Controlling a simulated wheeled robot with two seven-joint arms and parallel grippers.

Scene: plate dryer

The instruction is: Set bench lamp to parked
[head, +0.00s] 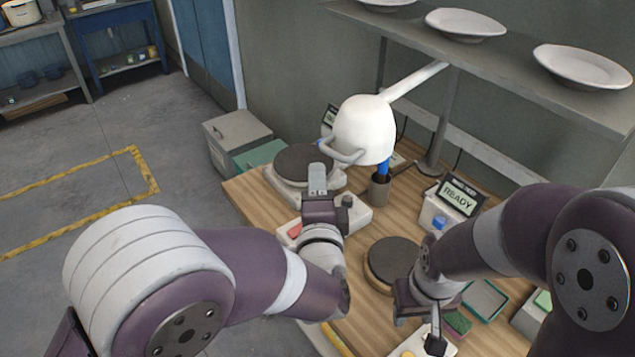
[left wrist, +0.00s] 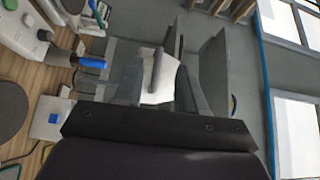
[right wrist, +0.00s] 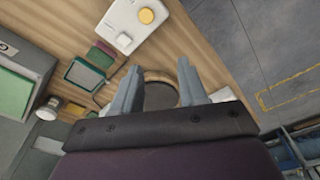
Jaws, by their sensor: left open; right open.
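The bench lamp has a white dome head (head: 364,128) on a white arm (head: 415,80) that reaches out from the shelf post. A grey curved handle (head: 343,153) sticks out on the lamp head's near left side. My left gripper (head: 318,178) is raised just below and left of the handle. In the left wrist view, a white surface with a grey bar (left wrist: 158,70), which looks like the lamp and handle, shows between the open fingers. Contact cannot be told. My right gripper (head: 435,335) is low over the bench's front, open and empty in the right wrist view (right wrist: 158,85).
A scale with a dark round plate (head: 305,162) stands behind my left gripper. A dark disc (head: 392,262), a pen cup (head: 379,190) and a box with a READY sign (head: 460,195) are on the bench. A shelf (head: 500,65) with white plates overhangs the back.

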